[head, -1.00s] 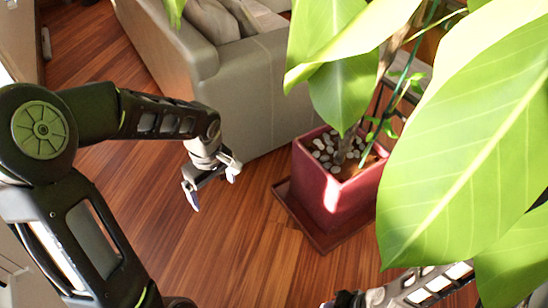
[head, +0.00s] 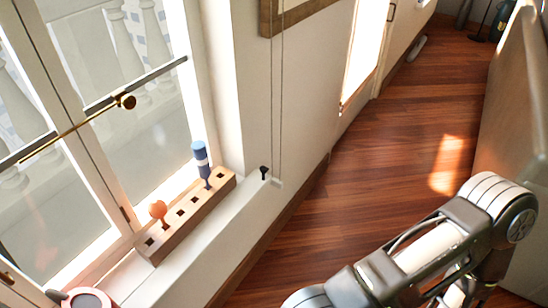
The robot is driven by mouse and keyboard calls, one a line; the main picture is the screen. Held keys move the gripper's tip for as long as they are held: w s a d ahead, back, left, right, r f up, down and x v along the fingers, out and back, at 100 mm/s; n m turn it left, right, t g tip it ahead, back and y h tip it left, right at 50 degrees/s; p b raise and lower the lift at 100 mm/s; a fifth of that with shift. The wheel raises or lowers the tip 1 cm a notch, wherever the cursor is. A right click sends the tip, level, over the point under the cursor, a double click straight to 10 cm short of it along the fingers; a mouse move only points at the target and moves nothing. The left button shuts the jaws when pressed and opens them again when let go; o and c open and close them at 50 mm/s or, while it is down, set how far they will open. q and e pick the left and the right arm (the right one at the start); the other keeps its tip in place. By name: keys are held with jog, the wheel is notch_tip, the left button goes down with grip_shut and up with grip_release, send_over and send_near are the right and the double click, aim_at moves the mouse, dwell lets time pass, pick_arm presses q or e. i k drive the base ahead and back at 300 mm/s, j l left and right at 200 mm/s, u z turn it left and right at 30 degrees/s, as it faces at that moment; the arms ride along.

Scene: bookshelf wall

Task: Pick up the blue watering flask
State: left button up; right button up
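The blue flask (head: 201,161), with a pale band around it, stands upright in the far end of a wooden block (head: 187,222) with a row of square holes. The block lies along the white window sill. The flask's lower end is narrow and goes down to the block. An orange-red rounded piece (head: 158,209) stands in the same block nearer to me. Neither of my grippers is in view. Only links of one of my arms show at the lower right, well apart from the flask.
The window frame with a brass handle (head: 125,101) rises beside the block. A small black piece (head: 263,172) is at the sill's far end. A pinkish container (head: 86,299) is at the lower left. The wooden floor (head: 372,165) right of the wall is mostly clear.

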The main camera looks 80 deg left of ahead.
aim_at(201, 159)
jog(key=l, duration=0.35)
jog(key=i+l, duration=0.1)
jog(key=l, duration=0.3)
jog(key=u, duration=3.45)
